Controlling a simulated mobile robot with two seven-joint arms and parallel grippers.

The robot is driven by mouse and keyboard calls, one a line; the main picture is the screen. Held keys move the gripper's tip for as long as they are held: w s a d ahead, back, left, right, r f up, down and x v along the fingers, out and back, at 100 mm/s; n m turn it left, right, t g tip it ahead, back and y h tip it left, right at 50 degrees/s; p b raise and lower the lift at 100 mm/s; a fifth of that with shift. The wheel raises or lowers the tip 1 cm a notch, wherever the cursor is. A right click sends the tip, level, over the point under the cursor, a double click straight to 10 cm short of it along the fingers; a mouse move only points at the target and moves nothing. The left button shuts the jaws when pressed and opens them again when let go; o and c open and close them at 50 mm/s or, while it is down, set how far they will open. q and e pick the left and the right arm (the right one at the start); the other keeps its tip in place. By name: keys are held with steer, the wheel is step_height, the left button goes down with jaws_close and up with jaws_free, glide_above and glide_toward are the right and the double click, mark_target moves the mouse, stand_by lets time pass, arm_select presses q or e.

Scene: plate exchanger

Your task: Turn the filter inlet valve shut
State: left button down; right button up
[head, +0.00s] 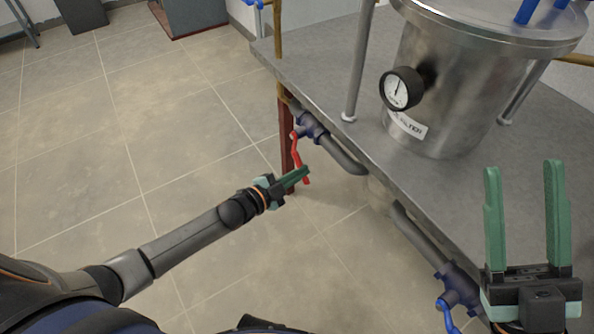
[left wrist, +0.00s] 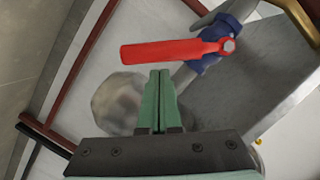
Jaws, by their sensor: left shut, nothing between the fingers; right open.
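A valve with a blue body (head: 311,124) and a red lever handle (head: 298,158) sits on a grey pipe below the bench edge. In the head view the lever hangs down from the valve. My left gripper (head: 307,169) is shut and empty, its fingertips close to the lever's lower part. In the left wrist view the red lever (left wrist: 172,51) lies across the picture just beyond the shut green fingertips (left wrist: 159,72); whether they touch cannot be told. The blue valve body (left wrist: 222,35) is to the right. My right gripper (head: 524,166) is open and empty over the bench.
A steel filter vessel (head: 450,100) with a gauge (head: 402,88) and label stands on the metal bench (head: 320,88). Another blue valve (head: 457,288) with a blue handle is at the lower right. A red-brown post (head: 286,130) stands behind the red lever.

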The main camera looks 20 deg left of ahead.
arm_select(q)
steer(key=shift+w+a+f+m+b, duration=0.15)
steer(key=shift+f+m+b, duration=0.25)
steer(key=shift+f, duration=0.05)
arm_select(e)
steer(key=shift+w+a+f, duration=0.2)
steer(key=shift+a+f, duration=0.05)
steer(key=shift+f, duration=0.25)
stand_by(0.5)
